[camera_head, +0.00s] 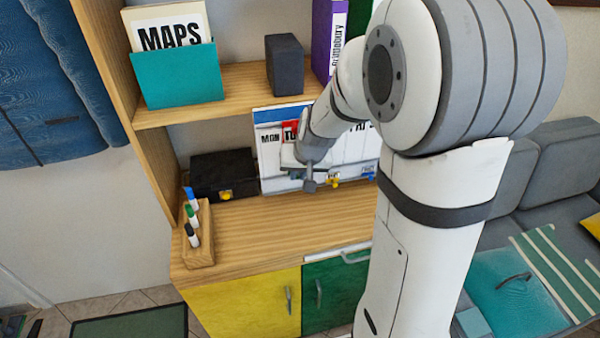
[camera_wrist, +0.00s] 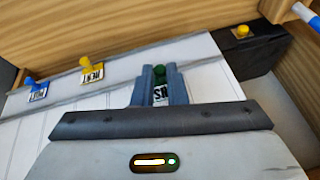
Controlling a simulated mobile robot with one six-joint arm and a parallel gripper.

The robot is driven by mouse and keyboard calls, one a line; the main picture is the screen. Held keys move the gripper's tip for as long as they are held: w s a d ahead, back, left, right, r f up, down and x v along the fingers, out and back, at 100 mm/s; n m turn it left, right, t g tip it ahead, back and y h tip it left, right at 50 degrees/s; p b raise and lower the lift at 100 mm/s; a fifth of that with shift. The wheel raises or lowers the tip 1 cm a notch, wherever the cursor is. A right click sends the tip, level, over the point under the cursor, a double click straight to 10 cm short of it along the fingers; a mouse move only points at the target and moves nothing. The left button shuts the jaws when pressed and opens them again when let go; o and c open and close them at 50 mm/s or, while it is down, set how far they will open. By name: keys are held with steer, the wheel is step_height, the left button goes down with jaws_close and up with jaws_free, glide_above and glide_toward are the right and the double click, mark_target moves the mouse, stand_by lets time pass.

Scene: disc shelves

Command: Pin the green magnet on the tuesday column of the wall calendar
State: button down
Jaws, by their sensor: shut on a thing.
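The wall calendar (camera_head: 268,174) stands upright on the cabinet top, under the shelf. Its MON header and a red header starting "TU" show; my arm hides part of the header row. My gripper (camera_head: 310,182) is at the calendar's lower left part. In the wrist view, my gripper (camera_wrist: 159,88) is shut on the green magnet (camera_wrist: 159,70), which has a small white card with black letters, partly hidden by the fingers. The calendar face (camera_wrist: 105,100) lies right behind it. I cannot tell whether the magnet touches the calendar.
A yellow magnet (camera_wrist: 85,61) with a RENT card and a blue magnet (camera_wrist: 30,83) with a card sit along the calendar's lower strip. A black box (camera_head: 222,173) stands left of the calendar. A wooden marker holder (camera_head: 199,248) stands at the cabinet's left front.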

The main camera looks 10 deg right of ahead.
steer(key=shift+w, duration=0.5)
stand_by(0.4)
steer(key=c, duration=1.4)
jaws_free()
steer(key=shift+o, duration=0.2)
steer(key=shift+r, duration=0.1)
steer(key=shift+s+r+p, duration=0.1)
steer(key=shift+r+p, duration=0.4)
steer(key=shift+r, duration=0.15)
steer(key=p+v, duration=0.3)
steer(key=v, duration=0.3)
steer(key=shift+s+r, duration=0.2)
steer(key=shift+s, duration=0.15)
steer(key=shift+d, duration=0.1)
